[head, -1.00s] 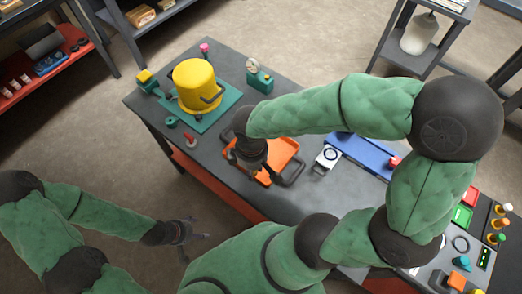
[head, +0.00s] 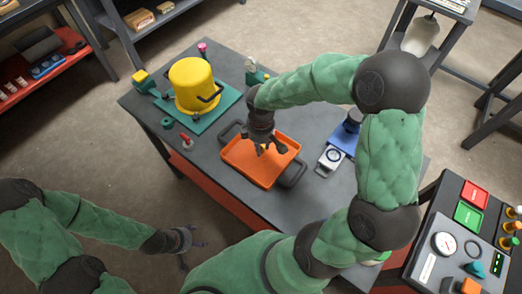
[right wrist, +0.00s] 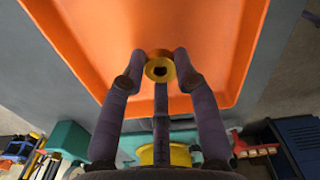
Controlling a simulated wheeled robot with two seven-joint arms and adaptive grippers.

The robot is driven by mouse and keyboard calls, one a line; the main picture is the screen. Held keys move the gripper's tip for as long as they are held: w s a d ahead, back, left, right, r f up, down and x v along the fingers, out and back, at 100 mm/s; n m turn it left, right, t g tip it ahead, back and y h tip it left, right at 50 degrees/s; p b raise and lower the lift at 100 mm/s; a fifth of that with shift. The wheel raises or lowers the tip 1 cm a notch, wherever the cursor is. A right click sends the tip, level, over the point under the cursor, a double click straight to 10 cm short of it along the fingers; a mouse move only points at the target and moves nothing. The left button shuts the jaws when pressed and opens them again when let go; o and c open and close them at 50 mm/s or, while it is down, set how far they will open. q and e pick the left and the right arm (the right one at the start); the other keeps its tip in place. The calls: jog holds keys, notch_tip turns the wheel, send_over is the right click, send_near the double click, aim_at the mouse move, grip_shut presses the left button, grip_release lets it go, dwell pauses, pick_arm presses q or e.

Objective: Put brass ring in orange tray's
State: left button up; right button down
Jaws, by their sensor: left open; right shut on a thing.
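The orange tray (head: 238,160) lies on the grey table, with a dark handle at each end. It fills much of the right wrist view (right wrist: 215,35). My right gripper (head: 267,149) points down over the tray. In the right wrist view its fingers (right wrist: 159,72) are shut on the brass ring (right wrist: 169,68), a small gold ring with a dark centre. The ring appears over the tray floor; its exact height is unclear. In the head view the ring is hidden by the fingers. My left gripper (head: 192,247) is open and empty, low beside the table.
A yellow pot-like housing (head: 195,85) stands on a teal plate (head: 226,101) at the table's back left. A red-tipped part (head: 187,142) stands left of the tray. A white-and-blue device (head: 333,157) is on its right. A control panel (head: 460,245) stands at the right.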

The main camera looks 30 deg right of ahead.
jog(key=shift+w+d+f+b, duration=0.15)
jog(key=shift+f+b, duration=0.7)
jog(key=shift+f, duration=0.9)
jog(key=shift+f, duration=0.1)
jog(key=shift+f, duration=0.1)
jog(key=c, duration=0.9)
grip_release()
jog(key=shift+c, duration=0.2)
notch_tip(320, 180, up, 12)
jog(key=p, duration=0.4)
jog(key=shift+r+p, duration=0.2)
jog(key=shift+p, duration=0.1)
